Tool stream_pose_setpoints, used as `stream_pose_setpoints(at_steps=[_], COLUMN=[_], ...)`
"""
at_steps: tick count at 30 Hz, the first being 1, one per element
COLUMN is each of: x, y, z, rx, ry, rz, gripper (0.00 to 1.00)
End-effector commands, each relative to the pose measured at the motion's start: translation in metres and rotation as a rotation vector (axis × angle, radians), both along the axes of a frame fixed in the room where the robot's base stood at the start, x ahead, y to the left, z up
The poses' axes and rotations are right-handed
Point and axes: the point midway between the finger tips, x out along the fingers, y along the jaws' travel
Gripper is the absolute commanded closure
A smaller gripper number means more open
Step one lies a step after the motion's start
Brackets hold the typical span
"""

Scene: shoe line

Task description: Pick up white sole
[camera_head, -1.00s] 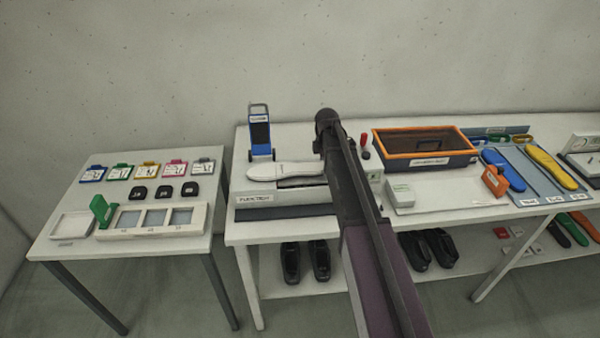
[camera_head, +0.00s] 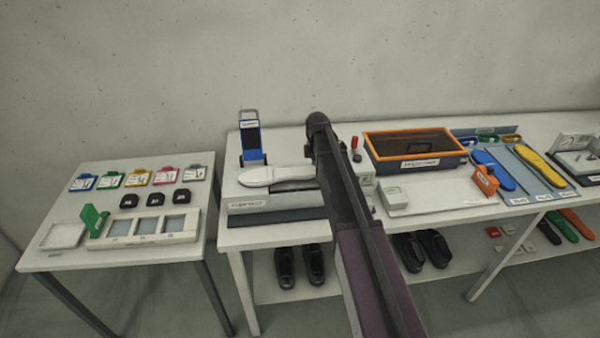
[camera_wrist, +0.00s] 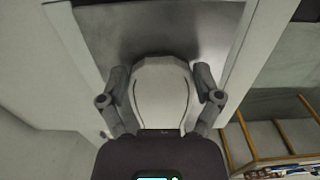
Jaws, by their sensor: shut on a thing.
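The white sole (camera_head: 275,176) shows in the head view at the fixture with the dark plate, left of my arm. Its far end is hidden behind the arm. In the wrist view the white sole (camera_wrist: 161,92) lies between the two fingers of my gripper (camera_wrist: 161,96), over a dark flat plate (camera_wrist: 150,30). My gripper is shut on the sole. I cannot tell whether the sole still touches the plate. In the head view my gripper is hidden behind the arm.
A blue upright device (camera_head: 250,138) stands behind the sole. An orange-rimmed crate (camera_head: 415,164) and a white box (camera_head: 394,198) are to the right. Blue (camera_head: 492,168) and yellow (camera_head: 540,165) soles lie farther right. A side table (camera_head: 105,259) with cards and trays stands at left.

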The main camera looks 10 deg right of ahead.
Motion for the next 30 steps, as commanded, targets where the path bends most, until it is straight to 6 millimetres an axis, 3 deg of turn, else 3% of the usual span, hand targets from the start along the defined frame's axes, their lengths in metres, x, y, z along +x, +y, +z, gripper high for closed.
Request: stream_pose_setpoints(at_steps=[11, 23, 24, 30], x=[0.000, 0.000, -0.015, -0.061], y=[0.000, 0.001, 0.000, -0.003], z=[0.010, 0.042, 0.038, 0.041], rx=[0.001, 0.001, 0.001, 0.001], ry=[0.000, 0.000, 0.000, 0.000], rz=[0.001, 0.001, 0.001, 0.001], gripper=[0.78, 0.78, 0.78, 0.78])
